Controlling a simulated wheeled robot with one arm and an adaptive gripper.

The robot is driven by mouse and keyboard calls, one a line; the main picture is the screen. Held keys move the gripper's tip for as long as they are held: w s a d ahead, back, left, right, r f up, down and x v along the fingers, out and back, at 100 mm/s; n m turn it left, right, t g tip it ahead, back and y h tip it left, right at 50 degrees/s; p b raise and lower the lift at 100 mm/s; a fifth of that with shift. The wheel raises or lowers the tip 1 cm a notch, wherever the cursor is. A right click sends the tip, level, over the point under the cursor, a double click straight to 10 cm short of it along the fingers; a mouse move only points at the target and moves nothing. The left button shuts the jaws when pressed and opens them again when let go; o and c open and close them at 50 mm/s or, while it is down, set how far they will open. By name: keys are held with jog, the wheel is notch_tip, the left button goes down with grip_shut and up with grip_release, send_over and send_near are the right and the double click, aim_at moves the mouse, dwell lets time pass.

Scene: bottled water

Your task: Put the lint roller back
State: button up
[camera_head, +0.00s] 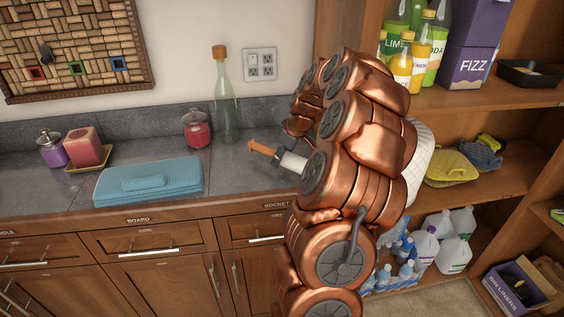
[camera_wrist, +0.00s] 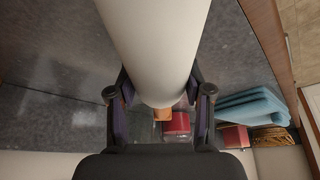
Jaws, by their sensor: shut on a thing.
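The lint roller has an orange handle (camera_head: 263,149) and a white roll (camera_head: 293,162). In the head view it is held tilted above the grey counter, handle end toward the left, with its other end hidden behind my copper arm. In the wrist view its white roll (camera_wrist: 155,45) fills the space between the fingers. My gripper (camera_wrist: 160,97) is shut on the roll, one finger on each side. In the head view the gripper is mostly hidden by my arm.
On the counter stand a folded blue cloth (camera_head: 150,180), a red jar (camera_head: 196,129), a corked glass bottle (camera_head: 224,95), a purple jar (camera_head: 52,149) and a red candle (camera_head: 84,147). Shelves (camera_head: 505,185) at right hold bottles, yellow cloths and jugs. A white quilted object (camera_head: 421,160) is partly hidden.

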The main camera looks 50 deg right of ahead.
notch_tip(320, 180, down, 2)
jog(key=shift+f+p, duration=0.2)
jog(key=shift+p, duration=0.35)
jog(key=shift+f, duration=0.1)
jog(key=shift+f+b, duration=0.2)
jog(key=shift+b, duration=0.1)
jog(key=o, duration=1.2)
jog(key=shift+r, duration=0.15)
jog(key=shift+r+p, duration=0.15)
jog(key=shift+p, duration=0.15)
jog(key=b+v, duration=0.3)
jog(key=v, duration=0.8)
jog(key=shift+s+r, duration=0.15)
jog(key=shift+r, duration=0.25)
